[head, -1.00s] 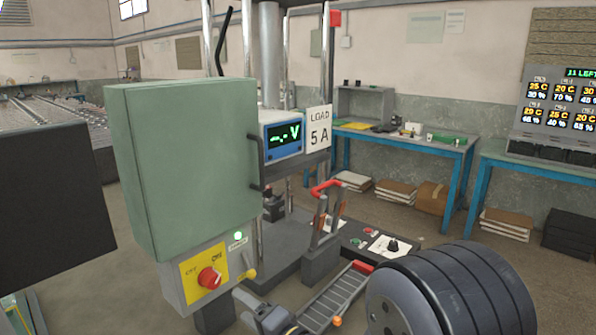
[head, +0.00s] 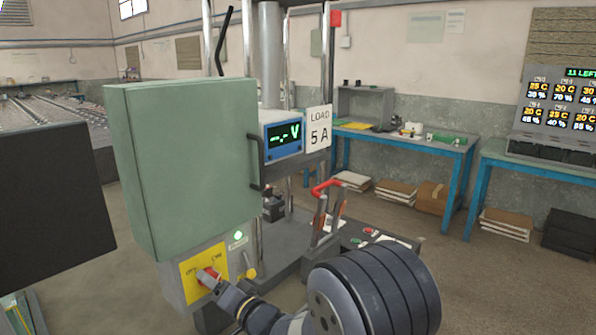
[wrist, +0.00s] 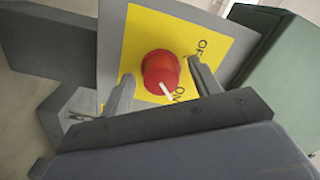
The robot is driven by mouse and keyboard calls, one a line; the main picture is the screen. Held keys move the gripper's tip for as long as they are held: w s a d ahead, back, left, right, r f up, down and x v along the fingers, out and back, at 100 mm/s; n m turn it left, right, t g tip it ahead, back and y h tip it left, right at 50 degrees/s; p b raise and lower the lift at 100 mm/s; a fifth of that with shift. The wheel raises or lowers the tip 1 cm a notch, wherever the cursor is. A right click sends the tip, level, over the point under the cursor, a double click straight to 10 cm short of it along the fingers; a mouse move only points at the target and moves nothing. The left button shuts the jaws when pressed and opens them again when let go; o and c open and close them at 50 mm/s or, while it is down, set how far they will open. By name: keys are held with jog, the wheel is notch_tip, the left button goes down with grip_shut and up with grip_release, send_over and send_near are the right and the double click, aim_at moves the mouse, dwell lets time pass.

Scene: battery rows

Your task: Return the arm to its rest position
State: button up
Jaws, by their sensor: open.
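My gripper (head: 214,282) is at the red rotary knob (head: 206,275) on the yellow switch plate (head: 190,288), below the green cabinet (head: 185,165). In the wrist view the two open fingers (wrist: 162,86) stand on either side of the red knob (wrist: 160,68), with gaps showing beside it. The knob's white mark points towards the ON lettering on the yellow plate (wrist: 132,58). In the head view my gripper partly hides the knob. My arm reaches in from the lower right.
A green lamp (head: 238,236) is lit beside the plate. A meter (head: 284,137) shows dashes, next to a LOAD 5 A sign (head: 319,128). A red-handled lever (head: 327,186) stands to the right. A dark panel (head: 50,190) is at left. Blue-legged benches (head: 462,190) line the wall.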

jog(key=shift+s+d+n, duration=0.45)
jog(key=shift+d+n, duration=0.15)
jog(key=shift+n, duration=1.65)
jog(key=shift+s+d+n, duration=0.4)
jog(key=shift+d+n, duration=0.2)
jog(key=shift+n, duration=1.6)
jog(key=shift+s+d+n, duration=0.45)
jog(key=shift+d+n, duration=0.15)
jog(key=shift+n, duration=1.65)
